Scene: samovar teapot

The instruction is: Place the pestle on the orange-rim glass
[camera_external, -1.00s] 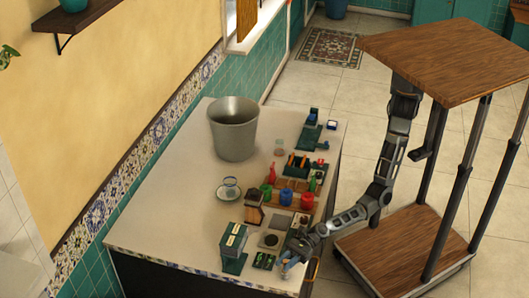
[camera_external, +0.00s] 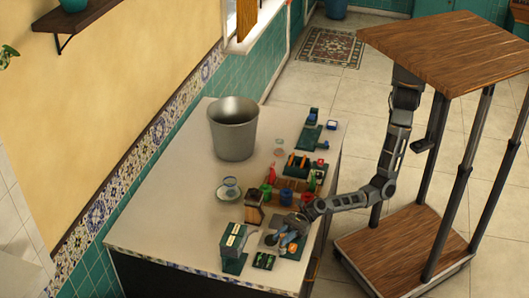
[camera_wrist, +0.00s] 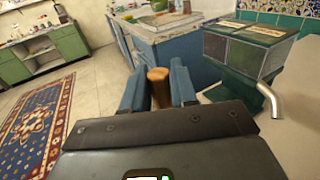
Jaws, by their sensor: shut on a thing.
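My gripper (camera_external: 288,240) is low over the front right part of the counter. In the wrist view my gripper (camera_wrist: 158,90) is shut on a brown wooden cylinder, the pestle (camera_wrist: 158,76), seen end-on between the blue fingers. A small clear glass (camera_external: 278,150) stands behind the row of coloured items; its rim colour is too small to tell. Another glass with a bluish rim (camera_external: 231,183) stands on a white saucer (camera_external: 222,196) at the left. No glass shows in the wrist view.
A large grey bucket (camera_external: 233,130) stands at the back of the counter. A green-and-grey box with a spout (camera_external: 233,240) is left of my gripper. Red, green and blue jars (camera_external: 286,197) crowd the middle. The counter's front left (camera_external: 165,235) is clear.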

